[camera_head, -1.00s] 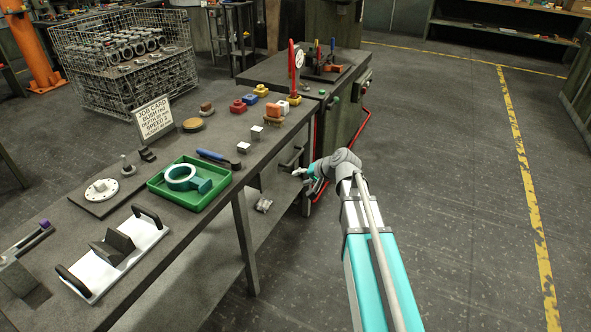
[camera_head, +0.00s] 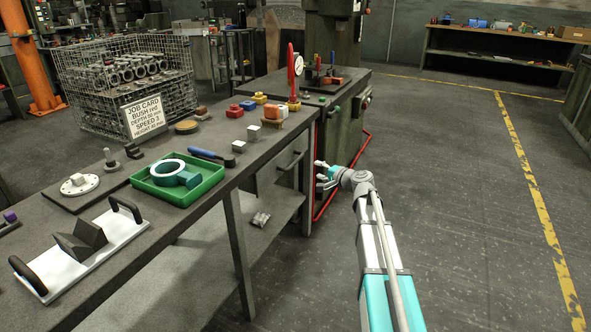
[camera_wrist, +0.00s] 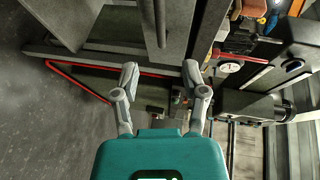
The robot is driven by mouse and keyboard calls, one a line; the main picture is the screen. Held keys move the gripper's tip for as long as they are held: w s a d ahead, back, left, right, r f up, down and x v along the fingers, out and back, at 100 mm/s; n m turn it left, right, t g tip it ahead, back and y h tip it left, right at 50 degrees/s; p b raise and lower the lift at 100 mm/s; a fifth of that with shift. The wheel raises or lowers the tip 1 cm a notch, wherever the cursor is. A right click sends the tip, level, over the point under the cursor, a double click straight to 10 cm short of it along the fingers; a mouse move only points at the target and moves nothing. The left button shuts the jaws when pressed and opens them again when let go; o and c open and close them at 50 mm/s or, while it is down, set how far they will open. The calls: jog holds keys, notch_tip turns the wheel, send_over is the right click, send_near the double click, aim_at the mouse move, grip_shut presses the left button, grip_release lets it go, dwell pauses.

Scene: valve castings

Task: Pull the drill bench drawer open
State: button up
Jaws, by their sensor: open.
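The grey drawer (camera_head: 268,174) sits under the far end of the workbench (camera_head: 236,192). Its dark bar handle (camera_head: 291,161) runs along the front, and no gap around the drawer front can be made out. In the wrist view the handle (camera_wrist: 161,22) stands at the top centre, in line with the space between my fingers. My gripper (camera_head: 319,175) is to the right of the drawer, pointing toward it. In the wrist view my gripper (camera_wrist: 161,76) is open and empty, with its fingertips short of the handle.
The drill machine (camera_head: 334,110) stands just beyond the drawer, with a red rail (camera_head: 345,186) low around its base. The floor to the right is clear.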

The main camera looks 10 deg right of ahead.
aim_at(297, 162)
jog(key=shift+w, duration=0.2)
dwell(0.3)
jog(key=b+x, duration=0.2)
jog(key=x, duration=1.1)
jog(key=shift+w+a+f, duration=0.15)
jog(key=shift+w, duration=0.05)
grip_shut()
